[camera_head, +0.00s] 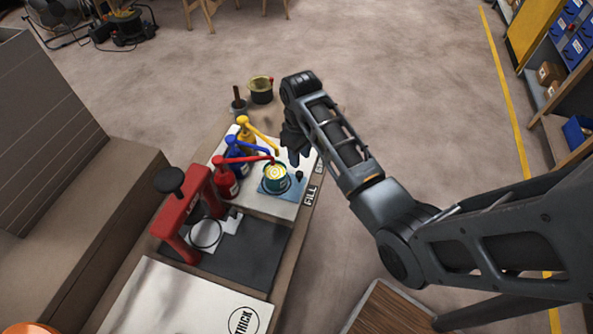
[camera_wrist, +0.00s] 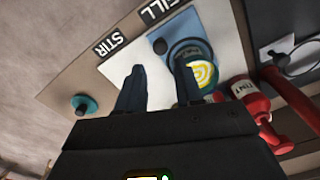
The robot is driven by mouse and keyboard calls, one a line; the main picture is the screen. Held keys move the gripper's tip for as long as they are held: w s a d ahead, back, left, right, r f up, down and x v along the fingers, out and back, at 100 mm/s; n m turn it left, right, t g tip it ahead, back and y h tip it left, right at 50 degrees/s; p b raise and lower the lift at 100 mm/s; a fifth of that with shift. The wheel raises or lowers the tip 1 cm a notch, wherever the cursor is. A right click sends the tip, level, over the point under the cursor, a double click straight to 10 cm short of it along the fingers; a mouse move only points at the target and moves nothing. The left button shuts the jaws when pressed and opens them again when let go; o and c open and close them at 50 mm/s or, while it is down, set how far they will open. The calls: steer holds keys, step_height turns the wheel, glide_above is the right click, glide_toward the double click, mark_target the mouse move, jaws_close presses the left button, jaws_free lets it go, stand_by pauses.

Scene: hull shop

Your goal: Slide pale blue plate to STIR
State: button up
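The pale blue plate (camera_head: 268,188) lies on the white board (camera_head: 287,209) near the FILL label (camera_head: 309,196). A teal pot (camera_head: 276,185) with yellow swirled contents stands on it. A small dark knob (camera_head: 299,175) is at the plate's right side; the knob also shows in the wrist view (camera_wrist: 160,46). In the head view my gripper (camera_head: 293,152) is just beyond the pot.
Red (camera_head: 225,180), blue (camera_head: 235,157) and yellow (camera_head: 244,133) pumps stand left of the pot. A red press frame (camera_head: 185,207) is nearer left. A teal disc with a dark knob (camera_wrist: 84,105) lies beyond STIR in the wrist view. A can (camera_head: 261,93) stands at the far end.

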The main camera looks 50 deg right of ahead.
mark_target(299, 173)
step_height(299, 173, down, 7)
steer(key=shift+f, duration=0.15)
steer(key=shift+c, duration=0.5)
jaws_close()
